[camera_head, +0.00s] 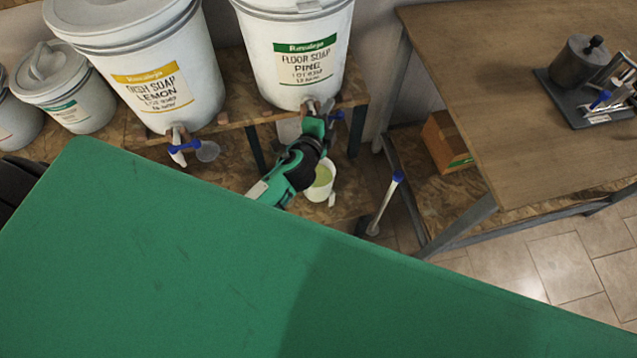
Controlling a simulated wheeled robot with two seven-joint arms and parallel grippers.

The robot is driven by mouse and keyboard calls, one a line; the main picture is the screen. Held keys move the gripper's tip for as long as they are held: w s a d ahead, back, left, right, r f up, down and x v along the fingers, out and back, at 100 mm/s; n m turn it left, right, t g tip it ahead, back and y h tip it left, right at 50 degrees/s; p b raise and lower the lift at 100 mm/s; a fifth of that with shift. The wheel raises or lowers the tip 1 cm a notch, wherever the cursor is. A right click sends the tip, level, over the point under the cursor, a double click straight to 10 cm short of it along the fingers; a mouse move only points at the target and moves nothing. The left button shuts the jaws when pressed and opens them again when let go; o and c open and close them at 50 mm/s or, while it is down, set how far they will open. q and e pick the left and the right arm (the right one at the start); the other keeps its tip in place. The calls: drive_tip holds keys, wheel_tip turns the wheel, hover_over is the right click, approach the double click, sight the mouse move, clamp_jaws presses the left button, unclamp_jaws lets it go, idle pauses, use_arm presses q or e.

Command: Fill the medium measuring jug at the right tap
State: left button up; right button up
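The right tap (309,104) is at the base of the white drum labelled Floor Soap Pine (294,50). Its blue handle (337,117) shows to the right of my gripper. A white jug (326,190) with yellow-green liquid inside stands on the lower shelf below this tap; I cannot tell its size mark. My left gripper (316,122) is at the right tap, close to the blue handle, above the jug. Its fingers overlap the tap, so whether they are open or shut on it is unclear. My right gripper is not in view.
The Dish Soap Lemon drum (150,70) stands left, with its blue-handled tap (181,146) and a clear cup (208,151) below. A smaller lidded drum (68,90) is farther left. A wooden table (520,90) at right holds a dark pot (578,62). A blue-tipped rod (385,205) stands near the jug.

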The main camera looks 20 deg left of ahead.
use_arm(q)
drive_tip(key=o, duration=0.4)
drive_tip(key=s, duration=0.4)
drive_tip(key=shift+s+a+r, duration=0.1)
drive_tip(key=shift+a+r, duration=0.05)
drive_tip(key=shift+r, duration=0.2)
idle(0.3)
